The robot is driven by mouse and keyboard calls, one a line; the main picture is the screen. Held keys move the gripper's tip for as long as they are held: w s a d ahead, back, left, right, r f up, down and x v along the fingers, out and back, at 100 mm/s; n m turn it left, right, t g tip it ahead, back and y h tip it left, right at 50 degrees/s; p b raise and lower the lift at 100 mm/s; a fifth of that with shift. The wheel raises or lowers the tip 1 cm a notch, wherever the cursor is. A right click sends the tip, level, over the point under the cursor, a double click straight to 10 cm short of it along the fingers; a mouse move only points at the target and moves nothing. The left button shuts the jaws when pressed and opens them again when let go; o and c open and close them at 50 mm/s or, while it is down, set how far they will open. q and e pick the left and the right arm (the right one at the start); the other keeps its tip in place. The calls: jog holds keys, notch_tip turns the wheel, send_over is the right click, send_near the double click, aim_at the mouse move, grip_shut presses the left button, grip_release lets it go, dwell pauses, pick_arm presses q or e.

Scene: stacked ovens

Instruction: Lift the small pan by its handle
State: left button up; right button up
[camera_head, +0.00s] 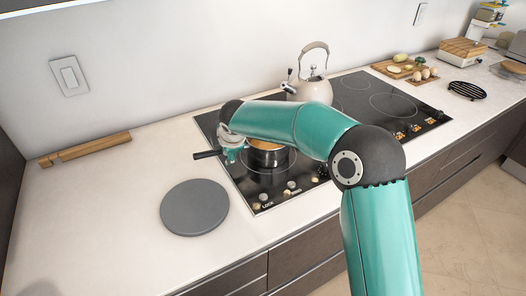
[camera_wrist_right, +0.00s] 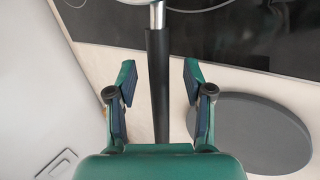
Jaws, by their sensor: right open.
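The small pan (camera_head: 267,157) stands on the near left part of the black cooktop, with orange-brown showing inside. My right arm covers part of it. Its dark handle (camera_head: 206,155) points left, past the cooktop's edge. In the right wrist view the black handle (camera_wrist_right: 160,85) joins a metal shank and runs down between the two fingers. My right gripper (camera_wrist_right: 160,80) is open, with a finger on each side of the handle and a visible gap to both. In the head view this gripper (camera_head: 232,150) is at the handle, partly hidden by its own wrist. My left gripper is not in view.
A round grey slab (camera_head: 194,208) lies on the counter in front of the handle. A kettle (camera_head: 314,88) stands behind my arm on the cooktop (camera_head: 350,95). A wooden block (camera_head: 85,149) lies by the wall. The left counter is mostly clear.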

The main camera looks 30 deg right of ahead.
jog(key=shift+c, duration=0.2)
grip_shut()
jog(key=shift+r, duration=0.1)
jog(key=shift+r, duration=0.1)
